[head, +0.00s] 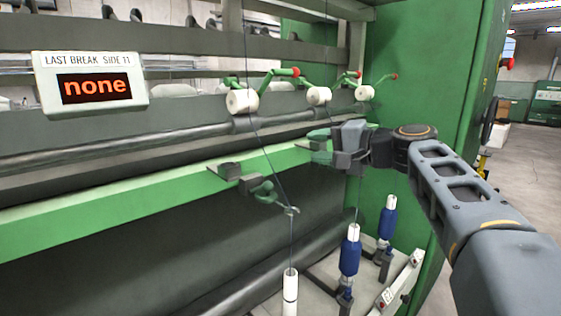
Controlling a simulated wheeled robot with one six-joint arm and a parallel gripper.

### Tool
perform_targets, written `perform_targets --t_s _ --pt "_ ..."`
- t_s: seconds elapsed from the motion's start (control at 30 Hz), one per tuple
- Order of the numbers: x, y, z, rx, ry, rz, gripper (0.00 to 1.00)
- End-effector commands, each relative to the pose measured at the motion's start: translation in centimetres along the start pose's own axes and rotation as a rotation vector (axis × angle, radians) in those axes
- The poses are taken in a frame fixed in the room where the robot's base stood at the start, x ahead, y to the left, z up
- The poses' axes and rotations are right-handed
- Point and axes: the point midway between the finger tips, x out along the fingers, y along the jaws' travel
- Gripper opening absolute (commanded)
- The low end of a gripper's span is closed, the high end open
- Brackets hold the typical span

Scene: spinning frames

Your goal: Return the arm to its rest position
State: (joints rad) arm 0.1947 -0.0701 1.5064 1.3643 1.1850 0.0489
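My arm (460,190) reaches in from the lower right, with its dark grey links extended to the left toward the spinning frame. My gripper (338,150) is at the end of it, in front of the green rail (130,199). It overlaps a green fitting (320,134) in the picture; I cannot tell whether they touch. The fingers are small and partly hidden, so their opening is not clear.
White rollers (242,101) hang on green arms above the rail. Bobbins, one white (290,292) and two with blue (350,257), stand below. A sign (91,84) reads "none". A green end panel (425,70) stands behind my arm; open floor (530,200) lies right.

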Motion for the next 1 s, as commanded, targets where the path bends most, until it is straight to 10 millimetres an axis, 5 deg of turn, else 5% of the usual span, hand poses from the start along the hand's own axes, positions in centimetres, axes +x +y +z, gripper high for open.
perform_targets --t_s 0.17,0.5,0.7,1.0 --pt "-1.7 5.0 4.7 -0.084 -0.019 0.424 0.4" --pt "-10.2 14.5 12.3 -0.392 -0.174 1.033 0.4" --pt "-13.5 16.9 14.2 -0.529 -0.252 1.192 0.4" --pt "-14.7 18.0 14.7 -0.582 -0.282 1.244 0.4"
